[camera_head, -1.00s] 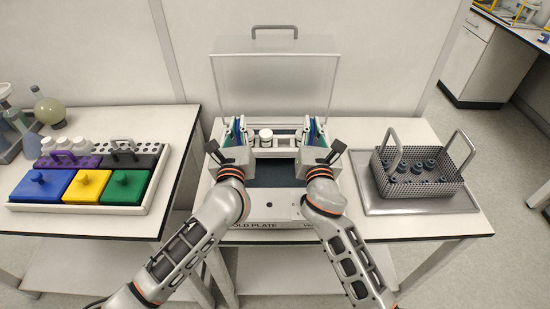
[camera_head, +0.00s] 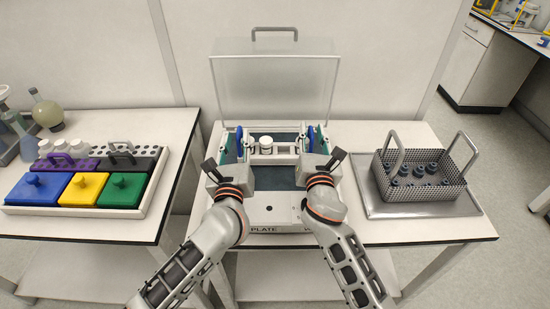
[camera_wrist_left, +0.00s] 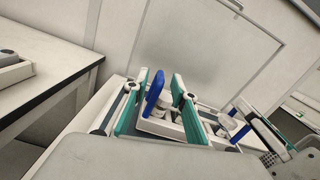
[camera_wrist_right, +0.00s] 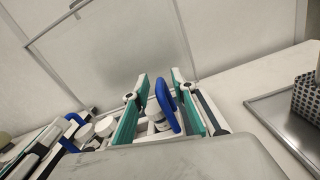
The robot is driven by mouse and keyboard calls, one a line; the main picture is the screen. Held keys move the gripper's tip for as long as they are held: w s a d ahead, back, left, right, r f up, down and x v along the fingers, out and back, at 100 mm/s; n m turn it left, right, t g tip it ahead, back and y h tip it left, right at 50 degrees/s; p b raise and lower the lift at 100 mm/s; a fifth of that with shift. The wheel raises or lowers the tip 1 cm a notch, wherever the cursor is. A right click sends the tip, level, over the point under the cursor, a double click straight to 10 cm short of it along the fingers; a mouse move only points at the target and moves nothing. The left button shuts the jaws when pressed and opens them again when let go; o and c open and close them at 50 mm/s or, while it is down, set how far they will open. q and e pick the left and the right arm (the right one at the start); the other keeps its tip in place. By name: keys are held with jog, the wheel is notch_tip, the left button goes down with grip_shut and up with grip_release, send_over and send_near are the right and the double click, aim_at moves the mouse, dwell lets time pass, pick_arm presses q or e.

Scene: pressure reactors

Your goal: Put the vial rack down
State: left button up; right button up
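The white vial rack (camera_head: 286,148) sits inside the cold plate box (camera_head: 262,214), with a white-capped vial (camera_head: 266,142) in it. Its two upright blue handles show in the wrist views, the left handle (camera_wrist_left: 153,92) and the right handle (camera_wrist_right: 166,103). My left gripper (camera_head: 236,144) has its teal fingers apart on both sides of the left handle, with gaps showing. My right gripper (camera_head: 313,142) likewise has its fingers apart around the right handle. The underside of the rack is hidden, so its contact with the box floor cannot be seen.
A clear lid (camera_head: 275,88) stands open behind the box. A wire basket (camera_head: 420,178) on a metal tray (camera_head: 376,208) stands to the right. A tray with blue, yellow and green lidded blocks (camera_head: 88,188) is on the left table.

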pick_arm(q)
jog(key=s, duration=0.8)
jog(key=shift+s+f, duration=0.15)
jog(key=shift+s, duration=0.2)
pick_arm(e)
jog(key=shift+s, duration=0.15)
jog(key=s, duration=1.1)
jog(key=shift+s+f, duration=0.2)
jog(key=shift+s, duration=0.2)
pick_arm(q)
jog(key=shift+s, duration=0.1)
